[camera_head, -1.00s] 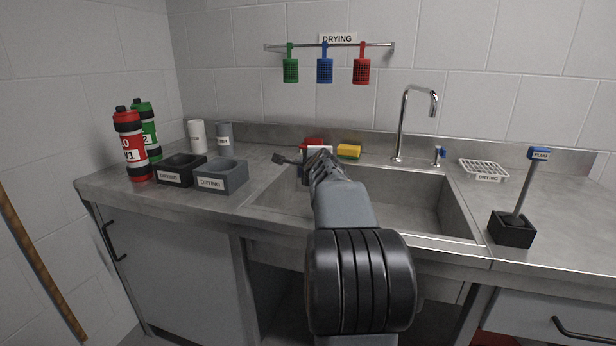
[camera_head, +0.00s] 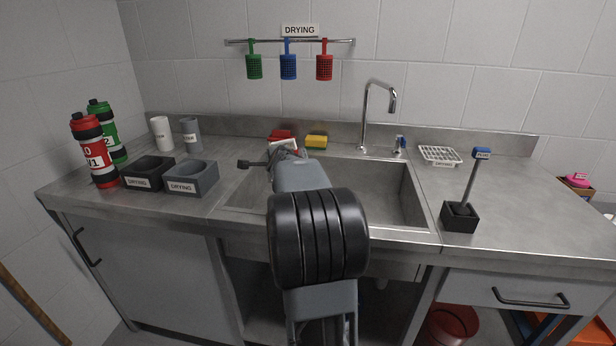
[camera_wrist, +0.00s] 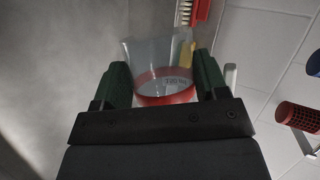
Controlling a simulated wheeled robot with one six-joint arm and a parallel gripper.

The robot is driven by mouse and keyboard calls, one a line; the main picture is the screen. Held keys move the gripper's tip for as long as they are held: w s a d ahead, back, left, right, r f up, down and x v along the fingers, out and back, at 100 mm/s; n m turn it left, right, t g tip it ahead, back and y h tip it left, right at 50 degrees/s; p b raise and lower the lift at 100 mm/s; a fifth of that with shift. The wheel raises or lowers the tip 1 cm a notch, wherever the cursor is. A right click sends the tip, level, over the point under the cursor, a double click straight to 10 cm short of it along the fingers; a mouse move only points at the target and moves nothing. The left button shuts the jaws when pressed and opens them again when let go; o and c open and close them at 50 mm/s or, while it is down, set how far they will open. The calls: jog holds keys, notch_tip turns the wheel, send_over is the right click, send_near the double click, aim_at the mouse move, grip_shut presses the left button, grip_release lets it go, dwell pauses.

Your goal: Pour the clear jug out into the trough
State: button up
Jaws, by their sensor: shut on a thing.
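The clear jug (camera_wrist: 152,58) is see-through with a red band near one end. In the wrist view it sits between the two green fingers of my gripper (camera_wrist: 160,82), which is shut on it. I cannot tell whether liquid is inside. The steel sink basin (camera_head: 395,195) is the trough-like hollow in the counter. My arm reaches over its left part in the head view and hides most of my gripper and the jug there. The wrist view is rolled, with the wall on its right side, so the jug's tilt is unclear.
A red brush (camera_head: 281,134) and a yellow sponge (camera_head: 316,141) lie behind the basin. A tap (camera_head: 366,115) rises at its back. Dark holders (camera_head: 190,178) and red and green bottles (camera_head: 95,150) stand left.

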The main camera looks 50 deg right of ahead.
jog(key=shift+r+n+g+p, duration=0.3)
jog(key=shift+r+n+p, duration=0.15)
jog(key=shift+p, duration=2.65)
jog(key=shift+p, duration=0.95)
jog(key=p, duration=0.3)
jog(key=shift+r+n+g+h+p, duration=0.25)
jog(key=shift+r+g+h+p, duration=0.05)
jog(key=shift+p, duration=0.55)
jog(key=n+g+p, duration=0.1)
jog(key=p, duration=0.9)
jog(key=shift+r+h, duration=0.4)
jog(key=n+p, duration=0.1)
jog(key=p, duration=0.2)
jog(key=shift+r+g, duration=0.1)
jog(key=shift+g, duration=0.3)
jog(key=shift+h+p, duration=0.3)
jog(key=shift+p, duration=0.4)
